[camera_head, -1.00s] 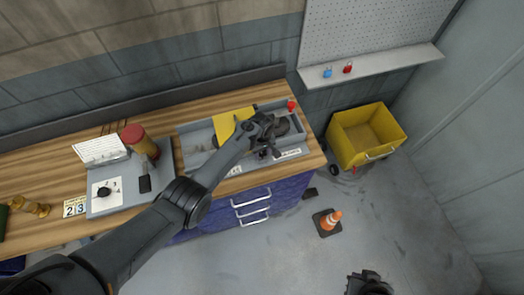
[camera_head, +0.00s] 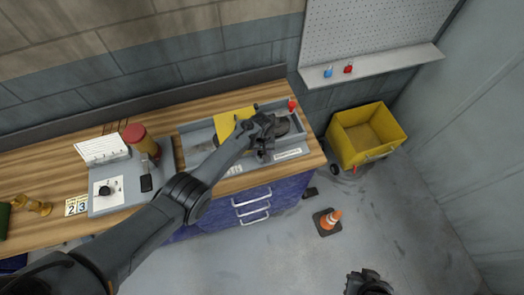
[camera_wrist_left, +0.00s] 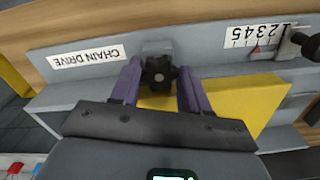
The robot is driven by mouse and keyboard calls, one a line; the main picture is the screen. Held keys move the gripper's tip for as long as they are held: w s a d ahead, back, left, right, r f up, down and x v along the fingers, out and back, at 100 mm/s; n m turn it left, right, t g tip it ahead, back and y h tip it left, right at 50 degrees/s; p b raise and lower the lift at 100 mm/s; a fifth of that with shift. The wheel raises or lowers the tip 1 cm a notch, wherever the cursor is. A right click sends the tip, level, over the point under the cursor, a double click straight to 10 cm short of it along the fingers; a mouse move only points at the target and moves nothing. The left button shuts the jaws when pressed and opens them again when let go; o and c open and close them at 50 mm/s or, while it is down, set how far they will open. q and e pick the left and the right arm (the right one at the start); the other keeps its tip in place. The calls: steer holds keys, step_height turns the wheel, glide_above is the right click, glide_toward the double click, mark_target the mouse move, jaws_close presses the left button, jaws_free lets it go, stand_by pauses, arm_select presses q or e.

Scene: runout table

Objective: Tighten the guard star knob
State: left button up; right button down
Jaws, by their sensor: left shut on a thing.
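The black star knob (camera_wrist_left: 158,74) shows in the left wrist view between the two purple fingers of my left gripper (camera_wrist_left: 160,80), which is shut on it. The knob sits by the yellow guard plate (camera_wrist_left: 248,100), in front of a grey wall labelled CHAIN DRIVE. In the head view my left gripper (camera_head: 264,148) is over the right part of the grey runout tray (camera_head: 196,130). It hides the knob there. The yellow guard (camera_head: 228,120) shows just left of the gripper. My right gripper (camera_head: 369,284) is at the bottom edge, away from the bench; its fingers are unclear.
A numbered scale (camera_wrist_left: 262,36) with a red pointer is at upper right in the wrist view. A red knob (camera_head: 292,105) stands at the tray's right end. A control panel (camera_head: 122,190) and red-topped cylinder (camera_head: 137,137) are left. A yellow cart (camera_head: 369,158) and cone (camera_head: 332,218) stand on the floor.

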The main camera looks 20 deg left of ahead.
mark_target(262, 153)
arm_select(q)
steer(key=o, duration=1.1)
steer(key=shift+c, duration=0.2)
steer(key=shift+r, duration=0.15)
steer(key=shift+r, duration=0.25)
step_height(262, 153, up, 10)
steer(key=p, duration=0.2)
